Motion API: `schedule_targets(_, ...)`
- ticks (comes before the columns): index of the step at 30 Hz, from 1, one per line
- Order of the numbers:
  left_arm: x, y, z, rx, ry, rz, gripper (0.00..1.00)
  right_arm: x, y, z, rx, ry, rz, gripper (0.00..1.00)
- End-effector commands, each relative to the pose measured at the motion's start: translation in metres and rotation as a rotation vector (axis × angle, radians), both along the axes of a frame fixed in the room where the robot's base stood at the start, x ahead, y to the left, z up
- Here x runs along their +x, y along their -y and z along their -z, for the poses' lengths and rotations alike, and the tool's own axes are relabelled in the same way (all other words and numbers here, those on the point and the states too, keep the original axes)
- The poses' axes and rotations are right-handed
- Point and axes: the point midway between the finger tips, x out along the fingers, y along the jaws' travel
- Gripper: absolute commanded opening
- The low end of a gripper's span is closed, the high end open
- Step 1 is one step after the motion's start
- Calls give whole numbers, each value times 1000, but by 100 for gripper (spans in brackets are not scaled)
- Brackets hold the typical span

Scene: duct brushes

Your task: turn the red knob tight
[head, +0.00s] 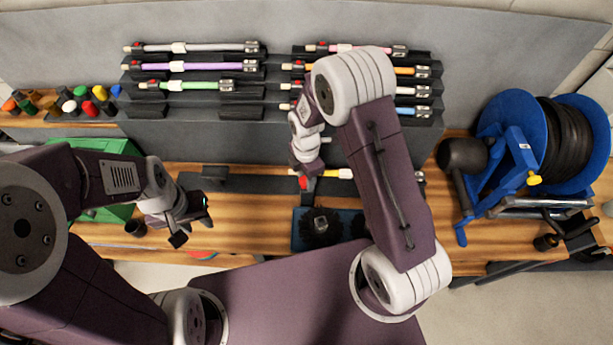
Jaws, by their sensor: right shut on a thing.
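The red knob (304,183) shows just below the tip of my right gripper (305,171). It is at the left end of a rod with a yellow part (343,173), which lies along a dark holder on the wooden bench. My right gripper is shut on the red knob, and its fingers hide part of it. My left gripper (192,224) is open and empty, low over the left part of the bench, apart from the rod.
Racks above hold several coloured rods, including a purple one (205,66) and a green one (195,86). A black brush (320,226) sits on a blue mat below the knob. A blue hose reel (505,135) stands at right. Coloured caps (90,107) and a green box (112,146) are at left.

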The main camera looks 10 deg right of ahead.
Motion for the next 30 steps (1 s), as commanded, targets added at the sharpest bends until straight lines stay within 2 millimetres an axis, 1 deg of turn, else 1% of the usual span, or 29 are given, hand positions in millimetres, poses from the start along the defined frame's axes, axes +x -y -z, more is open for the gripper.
schedule_targets(30, 0, 0, -9, 0, 0, 0, 36, 1, -1, -1, 2, 2, 956, 0)
